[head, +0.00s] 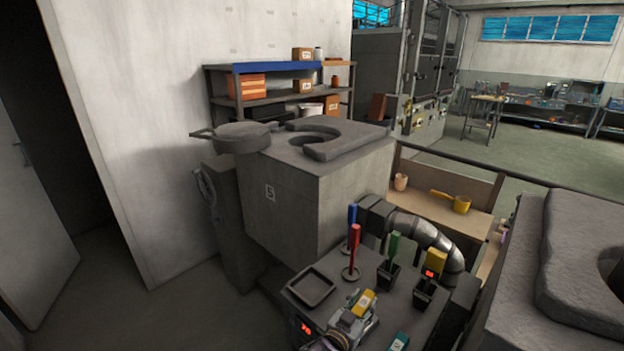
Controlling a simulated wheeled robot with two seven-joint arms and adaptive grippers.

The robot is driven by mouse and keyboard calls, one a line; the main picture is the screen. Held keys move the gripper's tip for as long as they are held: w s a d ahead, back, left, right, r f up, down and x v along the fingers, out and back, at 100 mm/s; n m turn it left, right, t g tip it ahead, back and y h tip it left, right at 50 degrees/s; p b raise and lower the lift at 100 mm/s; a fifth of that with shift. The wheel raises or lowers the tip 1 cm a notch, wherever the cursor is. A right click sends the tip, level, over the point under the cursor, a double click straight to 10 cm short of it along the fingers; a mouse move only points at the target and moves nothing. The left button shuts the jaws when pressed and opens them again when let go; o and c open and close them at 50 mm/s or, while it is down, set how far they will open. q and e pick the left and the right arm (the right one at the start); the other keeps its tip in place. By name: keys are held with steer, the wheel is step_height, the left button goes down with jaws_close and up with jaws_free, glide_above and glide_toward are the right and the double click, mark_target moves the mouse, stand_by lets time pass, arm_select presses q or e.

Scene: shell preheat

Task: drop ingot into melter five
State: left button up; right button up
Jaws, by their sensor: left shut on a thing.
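Melter five (290,205) is a grey block furnace with a "5" on its front, at the centre of the head view. Its round lid (243,137) is swung off to the left, and the dark opening shows beside a raised curved collar (345,143) on top. My left gripper (356,316) is low in the view, over the small cart in front of the melter. It is shut on a small block with a yellow and white top, which I take as the ingot (363,302). The gripper partly hides it. My right gripper is not in view.
The cart (335,268) carries a shallow dark tray (311,287), upright red and blue handled tools, green and yellow ones in dark holders, and a green-topped item (398,342). A ribbed duct (430,240) runs right of the melter. Another furnace (560,290) stands at right.

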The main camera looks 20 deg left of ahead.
arm_select(q)
steer(key=shift+s+d+r+n+y, duration=0.3)
steer(key=shift+s+d+r+y, duration=0.15)
steer(key=shift+r, duration=0.15)
steer(key=shift+s+d+r+y, duration=0.1)
steer(key=shift+s+r+y, duration=0.15)
steer(key=shift+s+r, duration=0.35)
steer(key=shift+s+d+r+n+t+y, duration=0.1)
steer(key=shift+s+r+n+y, duration=0.25)
steer(key=shift+r, duration=0.35)
steer(key=shift+s+d+r+n+t+y, duration=0.1)
steer(key=shift+s+r+n+y, duration=0.2)
steer(key=shift+r, duration=0.45)
steer(key=shift+s+d+r+n+t+y, duration=0.1)
steer(key=shift+s+r+n+y, duration=0.2)
steer(key=shift+r, duration=0.4)
steer(key=shift+r, duration=0.1)
